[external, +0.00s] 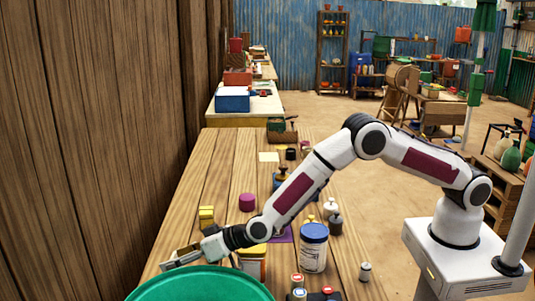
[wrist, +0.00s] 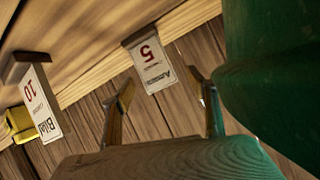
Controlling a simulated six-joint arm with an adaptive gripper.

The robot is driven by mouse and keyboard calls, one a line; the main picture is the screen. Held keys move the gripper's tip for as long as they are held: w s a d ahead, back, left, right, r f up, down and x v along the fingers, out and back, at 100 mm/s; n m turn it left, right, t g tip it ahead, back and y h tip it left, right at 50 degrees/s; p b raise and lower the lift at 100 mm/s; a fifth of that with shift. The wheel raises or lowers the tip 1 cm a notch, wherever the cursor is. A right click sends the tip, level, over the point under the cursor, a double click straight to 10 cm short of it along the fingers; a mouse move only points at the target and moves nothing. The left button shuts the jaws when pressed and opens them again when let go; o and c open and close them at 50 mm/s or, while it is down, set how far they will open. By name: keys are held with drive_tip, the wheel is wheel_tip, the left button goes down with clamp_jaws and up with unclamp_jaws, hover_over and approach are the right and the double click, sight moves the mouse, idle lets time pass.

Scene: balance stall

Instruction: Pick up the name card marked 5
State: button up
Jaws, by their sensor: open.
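The name card marked 5 (wrist: 152,66) shows in the wrist view as a white card with a red 5, upside down in the picture, on a dark wooden holder (wrist: 141,36). My gripper (wrist: 163,92) is open, and its two fingers appear on either side of the card's lower end in the picture. I cannot tell whether either finger touches it. In the external view my gripper (external: 172,261) is low at the table's left edge, beside the wall. The card's number is not readable there.
A second card marked 10 (wrist: 41,103) stands left of it in the wrist view, near a yellow object (wrist: 20,124). A large green rounded thing (wrist: 275,60) is close on the right; a green tub (external: 200,284) shows in the external view. A blue-lidded jar (external: 313,250) stands right of my gripper.

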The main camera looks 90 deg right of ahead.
drive_tip(key=shift+w+d+f, duration=0.1)
drive_tip(key=shift+w+f, duration=0.2)
drive_tip(key=shift+w, duration=0.35)
drive_tip(key=c, duration=1.3)
